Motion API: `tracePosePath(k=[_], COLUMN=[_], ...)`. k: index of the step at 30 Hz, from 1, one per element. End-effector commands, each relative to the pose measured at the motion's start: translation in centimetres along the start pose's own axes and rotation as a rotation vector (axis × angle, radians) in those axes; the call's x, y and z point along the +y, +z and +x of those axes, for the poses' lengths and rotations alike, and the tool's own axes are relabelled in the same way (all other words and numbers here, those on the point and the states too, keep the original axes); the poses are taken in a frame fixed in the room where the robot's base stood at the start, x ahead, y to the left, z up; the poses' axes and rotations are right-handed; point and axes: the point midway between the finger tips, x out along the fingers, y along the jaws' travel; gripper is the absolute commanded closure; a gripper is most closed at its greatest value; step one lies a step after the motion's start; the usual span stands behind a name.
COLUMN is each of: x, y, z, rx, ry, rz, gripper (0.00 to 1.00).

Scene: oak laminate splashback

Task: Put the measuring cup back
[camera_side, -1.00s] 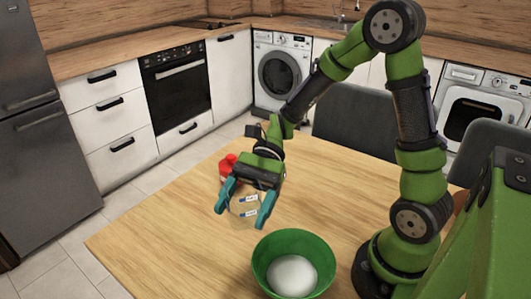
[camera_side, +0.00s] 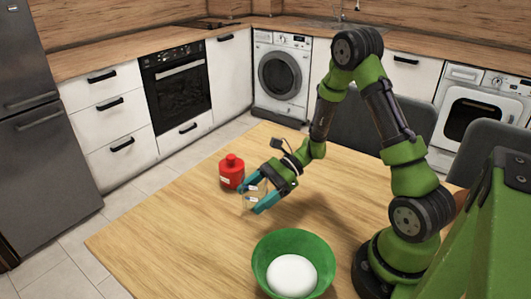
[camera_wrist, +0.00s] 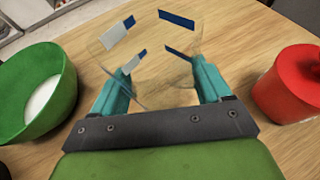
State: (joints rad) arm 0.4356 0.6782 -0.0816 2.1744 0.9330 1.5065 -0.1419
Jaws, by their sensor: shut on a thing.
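The measuring cup (camera_wrist: 152,50) is clear and see-through, with blue and white label patches. In the wrist view it sits between the two teal fingers of my gripper (camera_wrist: 163,75), which is shut on it. In the side view my gripper (camera_side: 248,200) points left and is low over the wooden table, with the cup (camera_side: 252,195) faintly visible between its fingers. I cannot tell whether the cup's bottom touches the table.
A green bowl (camera_side: 262,262) holding a white round thing (camera_side: 291,275) stands at the front. The table's left part (camera_side: 170,235) is clear.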

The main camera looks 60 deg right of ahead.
Motion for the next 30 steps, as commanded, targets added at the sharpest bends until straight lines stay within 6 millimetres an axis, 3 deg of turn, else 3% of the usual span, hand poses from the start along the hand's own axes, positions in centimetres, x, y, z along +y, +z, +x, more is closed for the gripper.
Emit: tracePosePath(k=[7, 20, 21, 25, 30], x=[0.1, 0.1, 0.1, 0.1, 0.1], y=[-3.2, -3.9, -3.9, -3.9, -3.8], z=[1.4, 1.7, 1.7, 1.7, 1.6], rx=[-0.001, -0.001, -0.001, -0.001, -0.001], ry=[0.002, 0.002, 0.002, 0.002, 0.002], rz=[0.005, 0.002, 0.001, 0.001, 0.001], gripper=[0.58, 0.58, 0.18, 0.0, 0.0])
